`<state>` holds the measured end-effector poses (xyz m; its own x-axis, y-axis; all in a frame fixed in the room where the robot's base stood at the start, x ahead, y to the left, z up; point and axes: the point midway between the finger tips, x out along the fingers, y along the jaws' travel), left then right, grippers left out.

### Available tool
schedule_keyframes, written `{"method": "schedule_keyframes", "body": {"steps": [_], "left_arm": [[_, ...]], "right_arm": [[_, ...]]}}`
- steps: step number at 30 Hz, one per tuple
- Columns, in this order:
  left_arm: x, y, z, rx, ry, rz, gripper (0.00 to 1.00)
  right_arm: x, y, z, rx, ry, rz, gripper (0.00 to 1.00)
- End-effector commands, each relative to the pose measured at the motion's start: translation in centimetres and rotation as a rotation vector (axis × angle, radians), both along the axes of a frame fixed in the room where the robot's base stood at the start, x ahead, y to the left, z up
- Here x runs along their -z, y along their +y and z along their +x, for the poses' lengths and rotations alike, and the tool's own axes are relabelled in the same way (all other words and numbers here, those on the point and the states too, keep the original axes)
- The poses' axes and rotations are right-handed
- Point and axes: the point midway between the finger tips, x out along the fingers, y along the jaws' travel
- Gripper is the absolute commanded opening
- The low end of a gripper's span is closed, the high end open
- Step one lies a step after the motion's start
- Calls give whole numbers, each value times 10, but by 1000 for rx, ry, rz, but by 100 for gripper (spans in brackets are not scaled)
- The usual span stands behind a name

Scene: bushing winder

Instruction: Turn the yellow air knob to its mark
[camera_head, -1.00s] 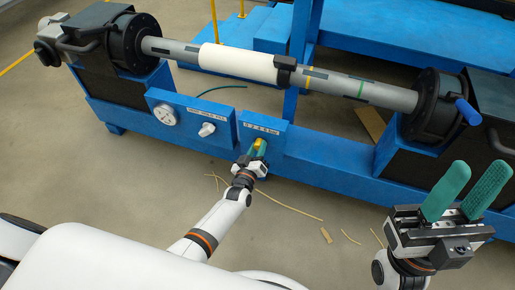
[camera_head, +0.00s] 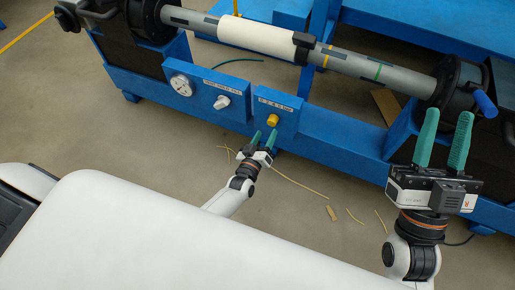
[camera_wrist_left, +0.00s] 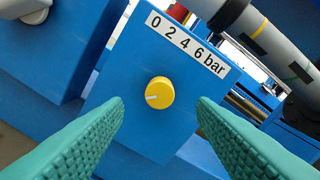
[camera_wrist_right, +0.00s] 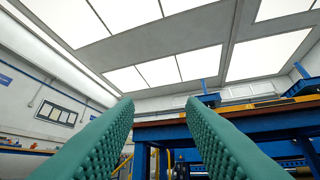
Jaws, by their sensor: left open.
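The yellow air knob (camera_head: 272,120) sits on a blue box under a label. In the left wrist view the knob (camera_wrist_left: 159,93) shows a short white pointer line toward its left, slightly low. The label (camera_wrist_left: 188,42) above it reads "0 2 4 6 bar". My left gripper (camera_head: 264,136) is open and empty, just in front of and below the knob, with its green fingers apart on either side of it in the wrist view and not touching it. My right gripper (camera_head: 444,140) is open and empty, raised at the right with its fingers pointing up.
The grey shaft (camera_head: 350,63) with a white sleeve (camera_head: 257,38) runs above. Thin offcuts (camera_head: 331,213) lie on the floor.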

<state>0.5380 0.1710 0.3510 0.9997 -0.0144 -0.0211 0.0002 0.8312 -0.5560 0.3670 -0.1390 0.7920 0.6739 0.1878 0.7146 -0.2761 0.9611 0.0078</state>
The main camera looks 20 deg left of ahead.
Motion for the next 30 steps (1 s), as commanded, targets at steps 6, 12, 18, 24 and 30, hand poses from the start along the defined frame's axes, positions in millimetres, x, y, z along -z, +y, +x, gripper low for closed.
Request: {"method": "schedule_keyframes", "body": {"steps": [6, 12, 18, 24, 30], "left_arm": [[-2, 0, -36, 1, 2, 1, 52], [-2, 1, -56, 1, 0, 1, 52], [-1, 1, -63, 1, -1, 1, 52], [-1, 1, -63, 1, -1, 1, 52], [-1, 1, -63, 1, 0, 1, 52]], "right_arm": [[29, 2, 26, 14, 266, -77, 36], [52, 1, 37, 23, 421, -121, 36], [61, 1, 39, 26, 473, -136, 36], [62, 1, 39, 27, 474, -135, 36], [62, 1, 39, 27, 473, -135, 36]]}}
